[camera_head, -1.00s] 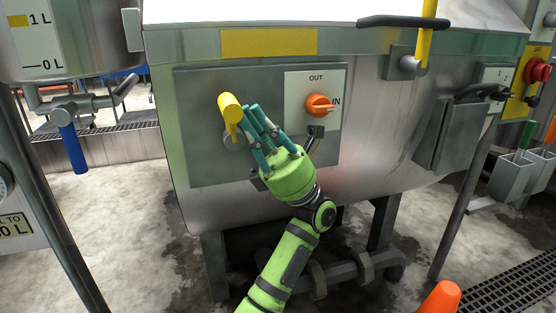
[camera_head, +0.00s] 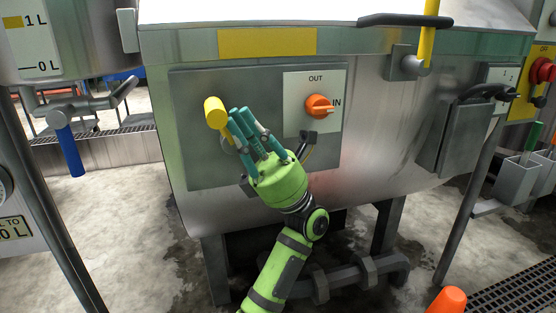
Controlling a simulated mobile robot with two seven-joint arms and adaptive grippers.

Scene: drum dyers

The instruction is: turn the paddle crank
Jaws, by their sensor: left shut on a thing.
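The paddle crank is on the grey plate on the front of the steel drum; its yellow handle (camera_head: 215,112) sticks out toward me, up and left of the hub, which is partly hidden behind my fingers. My left gripper (camera_head: 238,121), with teal fingers on a green wrist, reaches up from below and is shut on the crank, with its fingertips at the right side of the yellow handle. The exact contact is hidden by the fingers. My right gripper is not in view.
An orange switch (camera_head: 319,106) marked OUT and IN sits on a white plate right of my fingers. A yellow lever (camera_head: 430,30) stands at upper right. A blue-handled valve (camera_head: 69,148) is at left. An orange cone (camera_head: 448,300) stands at bottom right.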

